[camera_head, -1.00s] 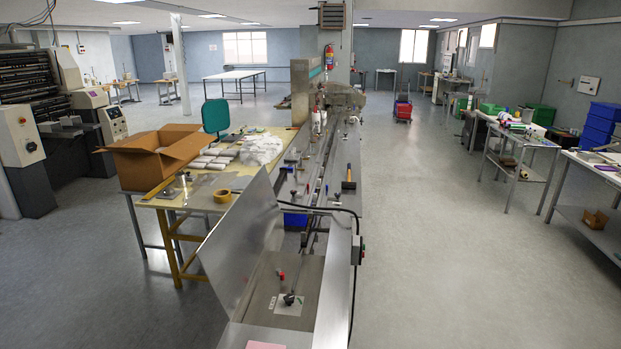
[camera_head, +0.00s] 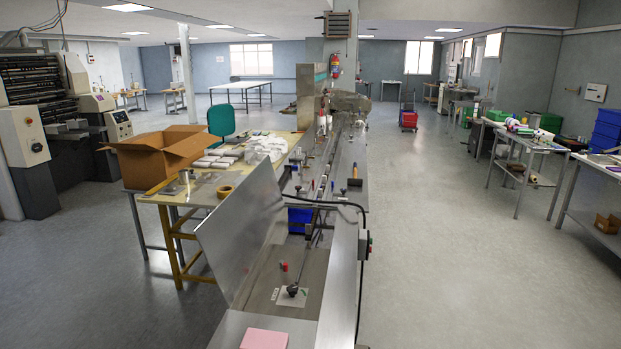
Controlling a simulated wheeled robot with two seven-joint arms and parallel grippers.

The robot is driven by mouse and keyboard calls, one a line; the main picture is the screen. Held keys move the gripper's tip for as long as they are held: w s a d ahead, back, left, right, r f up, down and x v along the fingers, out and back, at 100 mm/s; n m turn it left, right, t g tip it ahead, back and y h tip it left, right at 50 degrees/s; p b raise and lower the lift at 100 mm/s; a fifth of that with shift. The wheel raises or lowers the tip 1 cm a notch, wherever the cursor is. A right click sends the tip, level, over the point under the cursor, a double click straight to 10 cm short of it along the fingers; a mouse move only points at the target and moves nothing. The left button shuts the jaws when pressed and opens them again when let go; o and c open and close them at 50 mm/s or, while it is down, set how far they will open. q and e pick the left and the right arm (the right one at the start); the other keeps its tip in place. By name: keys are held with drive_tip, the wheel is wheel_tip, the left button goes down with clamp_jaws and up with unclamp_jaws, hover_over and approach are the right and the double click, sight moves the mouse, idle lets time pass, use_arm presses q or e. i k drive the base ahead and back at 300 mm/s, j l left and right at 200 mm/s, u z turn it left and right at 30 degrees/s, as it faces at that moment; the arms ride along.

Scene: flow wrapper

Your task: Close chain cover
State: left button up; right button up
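The chain cover (camera_head: 238,235) looks to be the large flat metal panel on the left side of the long flow wrapper (camera_head: 343,270). It stands open, tilted up and outward to the left. Beside it the machine's trough (camera_head: 262,293) is uncovered. A black knob (camera_head: 292,289) on a pale plate and a small red part (camera_head: 284,267) show inside. Neither of my grippers is in view.
A pink block (camera_head: 264,339) lies on the machine's near end. A black cable (camera_head: 364,222) hangs on its right side. A yellow-legged table (camera_head: 178,197) with a cardboard box (camera_head: 163,152) stands to the left. The floor (camera_head: 450,250) to the right is clear.

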sight(230, 239)
drive_tip(key=i+j+z, duration=0.2)
drive_tip(key=j, duration=0.55)
drive_tip(key=j+z, duration=0.15)
drive_tip(key=j, duration=0.6)
